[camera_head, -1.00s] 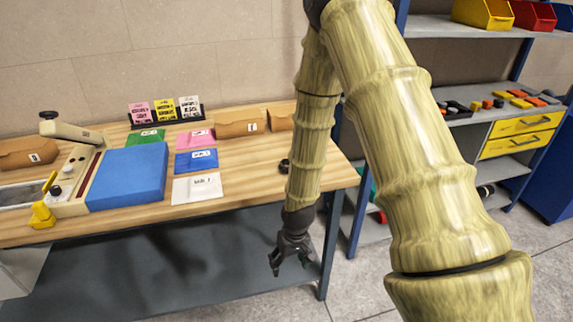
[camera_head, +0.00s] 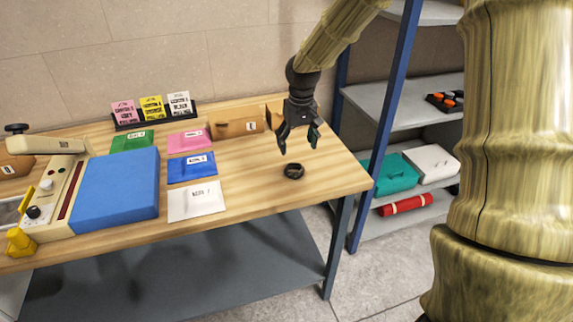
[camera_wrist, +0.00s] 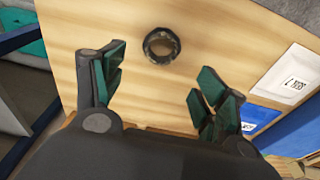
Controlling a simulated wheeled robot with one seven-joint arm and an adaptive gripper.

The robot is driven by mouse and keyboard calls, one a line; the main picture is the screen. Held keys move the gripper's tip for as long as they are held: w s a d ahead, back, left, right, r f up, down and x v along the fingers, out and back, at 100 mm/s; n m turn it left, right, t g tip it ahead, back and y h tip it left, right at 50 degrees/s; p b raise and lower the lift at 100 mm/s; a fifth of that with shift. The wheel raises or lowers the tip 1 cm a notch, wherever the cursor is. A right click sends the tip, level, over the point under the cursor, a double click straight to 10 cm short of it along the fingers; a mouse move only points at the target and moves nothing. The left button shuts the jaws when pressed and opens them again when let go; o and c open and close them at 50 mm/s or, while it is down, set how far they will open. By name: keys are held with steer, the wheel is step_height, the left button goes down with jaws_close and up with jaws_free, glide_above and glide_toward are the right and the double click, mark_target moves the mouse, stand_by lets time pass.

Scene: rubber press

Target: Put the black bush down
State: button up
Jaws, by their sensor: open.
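The black bush (camera_head: 293,171) is a small dark ring lying flat on the wooden table (camera_head: 335,172), near its right end. In the wrist view the bush (camera_wrist: 161,46) shows as an open ring on bare wood, ahead of the fingertips and roughly between them. My gripper (camera_head: 299,150) is open and empty. It points down, above and apart from the bush in the head view. Its two green-padded fingers also show spread in the wrist view (camera_wrist: 157,85).
White, blue (camera_head: 192,168) and pink cards lie left of the bush, with a blue pad (camera_head: 118,188) and a press beyond. Brown boxes (camera_head: 237,121) stand behind. A blue-posted shelf (camera_head: 400,105) stands close on the right. Wood around the bush is clear.

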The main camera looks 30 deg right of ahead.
mark_target(295, 166)
steer(key=shift+s+f+p, duration=0.3)
steer(key=shift+s+f, duration=0.35)
steer(key=shift+f, duration=0.35)
steer(key=f, duration=0.1)
steer(key=w+f, duration=0.1)
steer(key=f, duration=0.1)
steer(key=shift+w+d, duration=0.1)
steer(key=shift+w, duration=0.15)
steer(key=shift+s+r, duration=0.1)
steer(key=shift+s, duration=0.15)
steer(key=f+p, duration=0.1)
steer(key=w+f, duration=0.1)
steer(key=f, duration=0.1)
steer(key=shift+f+p, duration=0.1)
steer(key=shift+p, duration=0.3)
steer(key=shift+w+f, duration=0.1)
steer(key=shift+f, duration=0.85)
steer(key=c, duration=1.1)
steer(key=shift+o, duration=0.2)
